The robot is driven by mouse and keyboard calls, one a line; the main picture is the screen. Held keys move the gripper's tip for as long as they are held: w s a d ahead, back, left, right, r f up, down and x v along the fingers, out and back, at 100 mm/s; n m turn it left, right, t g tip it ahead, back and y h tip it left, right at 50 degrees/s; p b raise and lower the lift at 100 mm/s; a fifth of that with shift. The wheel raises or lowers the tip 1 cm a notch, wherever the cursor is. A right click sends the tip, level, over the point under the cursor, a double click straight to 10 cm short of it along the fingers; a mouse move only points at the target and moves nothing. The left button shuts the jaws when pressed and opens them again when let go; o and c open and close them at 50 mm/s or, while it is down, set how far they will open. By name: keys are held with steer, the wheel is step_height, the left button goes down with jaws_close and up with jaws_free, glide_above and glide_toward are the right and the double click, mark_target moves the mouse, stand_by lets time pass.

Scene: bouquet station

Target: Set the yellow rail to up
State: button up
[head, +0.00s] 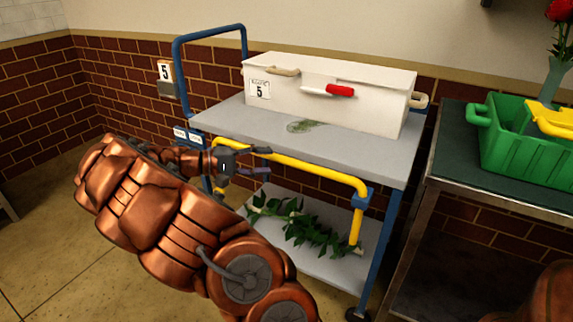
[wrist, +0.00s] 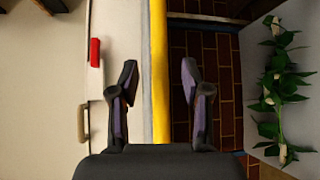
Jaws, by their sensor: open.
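The yellow rail (head: 318,170) runs along the front edge of the cart, roughly level with its top (head: 225,122). At the right it bends down past a blue bracket, and a yellow length hangs toward the lower shelf. My gripper (head: 268,160) is at the rail's left part, open and empty. In the wrist view the yellow rail (wrist: 158,40) passes between the two spread fingers of my gripper (wrist: 159,70). Neither finger visibly touches it.
A white case (head: 330,92) with a red latch stands on the cart top. Leafy stems (head: 305,228) lie on the lower shelf. A blue push handle (head: 178,75) rises at the cart's left. A side table at right holds a green basket (head: 515,140).

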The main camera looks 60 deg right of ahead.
mark_target(279, 161)
steer(key=b+x, duration=0.1)
steer(key=x, duration=0.5)
steer(key=shift+s+d, duration=0.25)
jaws_close()
stand_by(0.4)
